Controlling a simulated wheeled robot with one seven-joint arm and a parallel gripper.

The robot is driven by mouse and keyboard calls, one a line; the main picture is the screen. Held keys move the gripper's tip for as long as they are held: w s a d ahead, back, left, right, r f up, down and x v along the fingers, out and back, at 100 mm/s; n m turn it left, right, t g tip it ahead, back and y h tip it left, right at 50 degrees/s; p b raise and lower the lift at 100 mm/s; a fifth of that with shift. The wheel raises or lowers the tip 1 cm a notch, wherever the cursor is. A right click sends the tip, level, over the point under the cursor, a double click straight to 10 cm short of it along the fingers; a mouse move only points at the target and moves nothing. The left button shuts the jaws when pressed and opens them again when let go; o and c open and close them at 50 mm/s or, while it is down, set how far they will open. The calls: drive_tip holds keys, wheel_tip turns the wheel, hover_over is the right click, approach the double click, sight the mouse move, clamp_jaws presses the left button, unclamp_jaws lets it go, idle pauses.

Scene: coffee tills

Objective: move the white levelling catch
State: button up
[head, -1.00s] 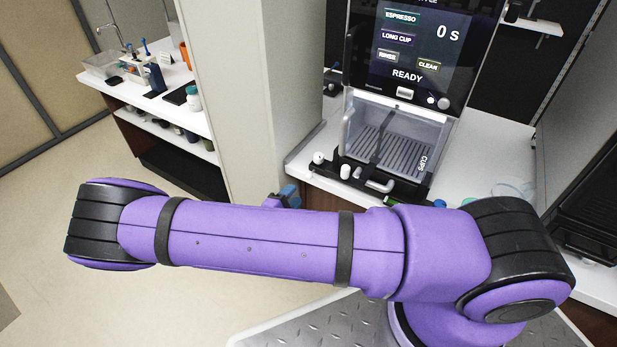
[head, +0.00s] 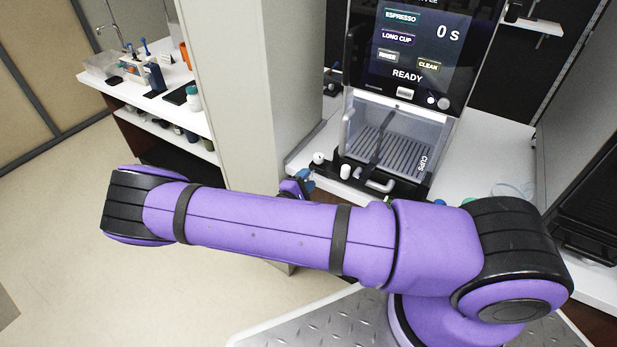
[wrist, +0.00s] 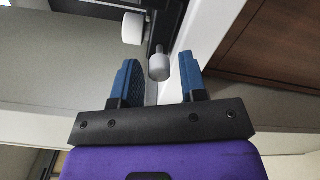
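Two small white knobs stand at the front left of the coffee machine's black base in the head view: a rounded one (head: 319,158) at the corner and a cylindrical one (head: 345,171) to its right. I cannot tell for sure which is the levelling catch. In the wrist view, one white knob (wrist: 159,66) appears between the blue fingertips or just beyond them, with the other white knob (wrist: 133,28) further up and left. My gripper (wrist: 160,60) is open, with a visible gap between each finger and the knob. In the head view my gripper (head: 300,180) is mostly hidden behind my forearm.
The coffee machine (head: 425,55) stands on a white counter (head: 490,150), its screen reading READY. A pale partition (head: 235,90) rises left of the counter. A side bench (head: 150,95) with bottles stands further left. Open floor lies in front of it.

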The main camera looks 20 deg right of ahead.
clamp_jaws()
drive_tip(key=shift+w+d, duration=0.3)
drive_tip(key=shift+d, duration=0.05)
idle(0.3)
drive_tip(key=shift+o, duration=1.1)
unclamp_jaws()
